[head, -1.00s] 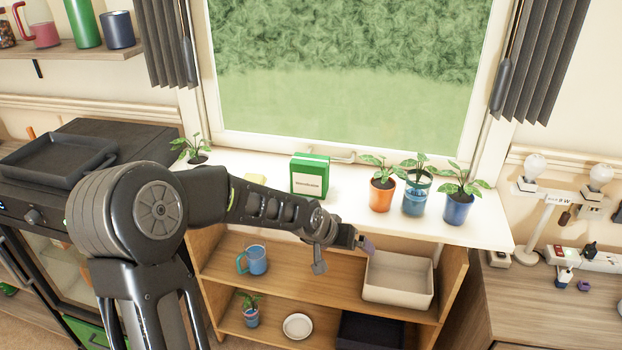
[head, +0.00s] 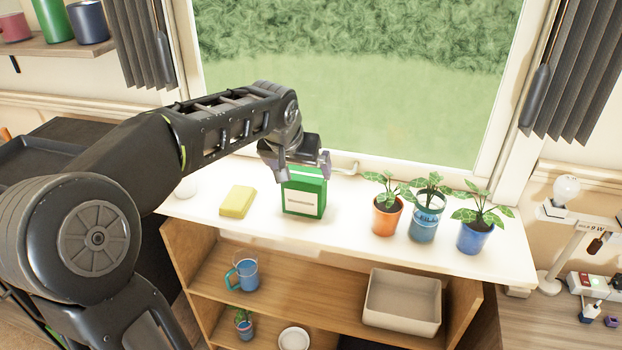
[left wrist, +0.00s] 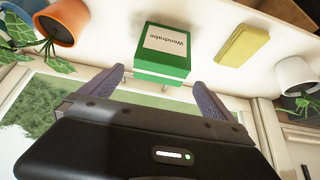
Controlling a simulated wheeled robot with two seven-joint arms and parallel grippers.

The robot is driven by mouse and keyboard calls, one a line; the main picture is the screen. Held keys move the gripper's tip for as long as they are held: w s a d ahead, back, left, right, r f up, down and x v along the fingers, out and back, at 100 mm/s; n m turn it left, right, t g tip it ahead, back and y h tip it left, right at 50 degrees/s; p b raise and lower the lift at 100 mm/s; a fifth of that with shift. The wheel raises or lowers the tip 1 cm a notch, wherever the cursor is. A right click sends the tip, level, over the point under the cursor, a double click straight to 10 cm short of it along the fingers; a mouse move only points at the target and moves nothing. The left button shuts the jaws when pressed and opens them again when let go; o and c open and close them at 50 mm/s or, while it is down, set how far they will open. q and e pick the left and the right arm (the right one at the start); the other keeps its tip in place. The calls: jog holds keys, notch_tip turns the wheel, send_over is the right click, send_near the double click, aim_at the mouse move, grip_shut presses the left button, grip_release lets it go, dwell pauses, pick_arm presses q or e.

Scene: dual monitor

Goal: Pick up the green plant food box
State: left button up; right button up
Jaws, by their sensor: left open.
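The green plant food box (head: 304,199) with a white label stands upright on the white windowsill shelf, below the window. My left gripper (head: 297,170) is just above and behind the box's top in the head view, its fingers pointing down. In the left wrist view the open fingers (left wrist: 160,85) are spread on either side of the box's top end, and the box (left wrist: 163,52) shows just beyond the tips. The jaws look empty. The gripper hides part of the box's top in the head view. My right gripper is not in view.
A yellow sponge-like block (head: 238,202) lies left of the box. An orange pot (head: 386,220), a blue-rimmed pot (head: 424,222) and a blue pot (head: 473,237) with plants stand to the right. The window is close behind. A beige bin (head: 402,302) and a mug (head: 244,273) are below.

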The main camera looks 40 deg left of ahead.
aim_at(303, 176)
pick_arm(q)
jog(key=shift+x, duration=1.3)
jog(key=shift+w, duration=0.1)
jog(key=shift+p+x, duration=0.55)
jog(key=shift+x, duration=2)
jog(key=shift+a, duration=0.1)
jog(key=shift+c, duration=0.6)
jog(key=c, duration=1.2)
